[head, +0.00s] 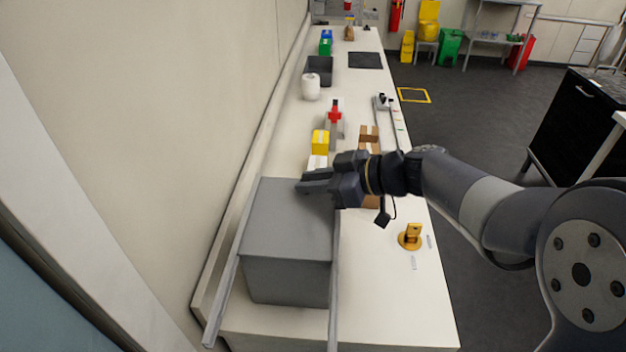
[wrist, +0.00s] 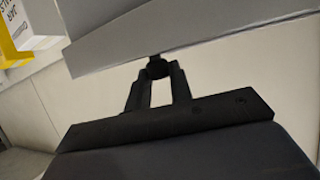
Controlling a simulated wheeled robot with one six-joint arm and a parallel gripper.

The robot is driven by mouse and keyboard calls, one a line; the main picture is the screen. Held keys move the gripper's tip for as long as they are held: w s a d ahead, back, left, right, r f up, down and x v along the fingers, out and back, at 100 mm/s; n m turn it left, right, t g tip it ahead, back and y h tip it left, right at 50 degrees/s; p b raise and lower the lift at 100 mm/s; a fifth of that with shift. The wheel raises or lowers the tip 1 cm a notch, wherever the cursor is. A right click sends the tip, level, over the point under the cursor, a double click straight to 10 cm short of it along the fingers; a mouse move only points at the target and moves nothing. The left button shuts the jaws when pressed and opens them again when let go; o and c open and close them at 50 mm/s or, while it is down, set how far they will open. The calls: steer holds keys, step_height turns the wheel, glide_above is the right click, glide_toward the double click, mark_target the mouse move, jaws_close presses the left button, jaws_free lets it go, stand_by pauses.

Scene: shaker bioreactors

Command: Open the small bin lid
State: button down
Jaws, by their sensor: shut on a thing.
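The small bin is a grey box (head: 288,282) on the near end of the white bench, and its flat grey lid (head: 285,225) looks closed in the head view. My gripper (head: 305,184) is over the far right part of the lid. In the wrist view my gripper (wrist: 158,75) has its two dark fingers converging on a small dark knob (wrist: 158,67) at the edge of the grey lid (wrist: 200,38). The fingers hide part of the knob. I cannot tell from the wrist view whether the lid is raised at all.
A yellow box (head: 320,142) and brown cartons (head: 369,138) stand beyond the bin. A gold bracket (head: 410,237) stands on the bench to the right. A white roll (head: 311,87) and a dark tray (head: 319,69) are farther back. The wall runs close along the left. The bench's near right is mostly clear.

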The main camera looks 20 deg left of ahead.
mark_target(306, 253)
steer(key=s+d+b, duration=0.1)
steer(key=s+b, duration=0.2)
steer(key=s, duration=0.1)
steer(key=s+d+b, duration=0.1)
steer(key=s+b, duration=0.2)
steer(key=s, duration=0.1)
steer(key=s+d+b, duration=0.1)
steer(key=s+b, duration=0.2)
steer(key=s, duration=0.1)
steer(key=shift+s+d+b, duration=0.1)
steer(key=shift+d+b, duration=0.25)
steer(key=shift+d, duration=0.05)
steer(key=shift+s+d+r, duration=0.1)
steer(key=shift+s+d, duration=0.05)
steer(key=shift+s, duration=0.35)
steer(key=c, duration=1.3)
jaws_free()
steer(key=shift+o, duration=0.2)
steer(key=b+v, duration=0.1)
steer(key=v, duration=0.9)
steer(key=shift+d, duration=0.4)
steer(key=shift+p+x, duration=0.45)
steer(key=shift+x, duration=4.95)
